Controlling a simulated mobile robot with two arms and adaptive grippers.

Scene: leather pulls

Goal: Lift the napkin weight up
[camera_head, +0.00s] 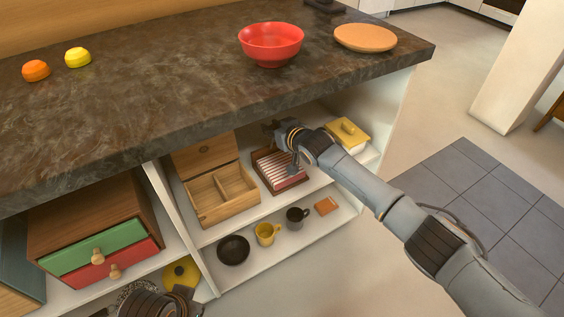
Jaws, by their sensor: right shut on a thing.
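A brown napkin holder (264,175) with striped napkins (272,164) stands on the upper shelf under the counter. My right gripper (293,168) reaches in from the right and is over the right side of the napkins. It is shut on the napkin weight, which is mostly hidden by the fingers, so I cannot tell whether it touches the napkins. My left gripper (160,303) is at the bottom edge of the view, dark and partly cut off. Its fingers are not clear.
A wooden divided box (222,210) with an open lid stands left of the holder, a yellow lidded box (349,133) to the right. The counter edge (250,116) overhangs the shelf.

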